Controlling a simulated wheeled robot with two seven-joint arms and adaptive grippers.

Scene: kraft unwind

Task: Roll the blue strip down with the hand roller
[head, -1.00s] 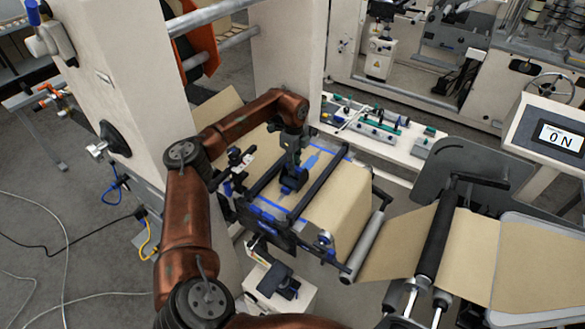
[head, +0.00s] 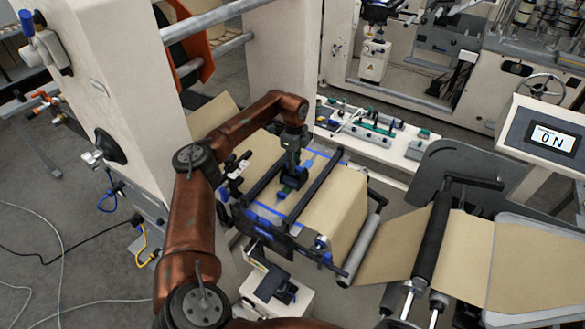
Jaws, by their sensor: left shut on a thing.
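My left gripper (head: 290,183) points down between the two dark crossbars of the unwind table. It is shut on a small dark tool, apparently the hand roller; the fingers hide most of it, and contact with the surface is hard to tell. A blue strip (head: 309,163) lies on the brown kraft web (head: 335,200), showing just behind and to the right of the gripper. The part under the gripper is hidden. My right gripper is not in view.
Dark crossbars (head: 317,184) flank my gripper on both sides. A metal roller (head: 364,247) and a black roller (head: 431,235) carry the web to the right. A white box (head: 300,298) with a black device stands in front. A display (head: 553,138) reads ON.

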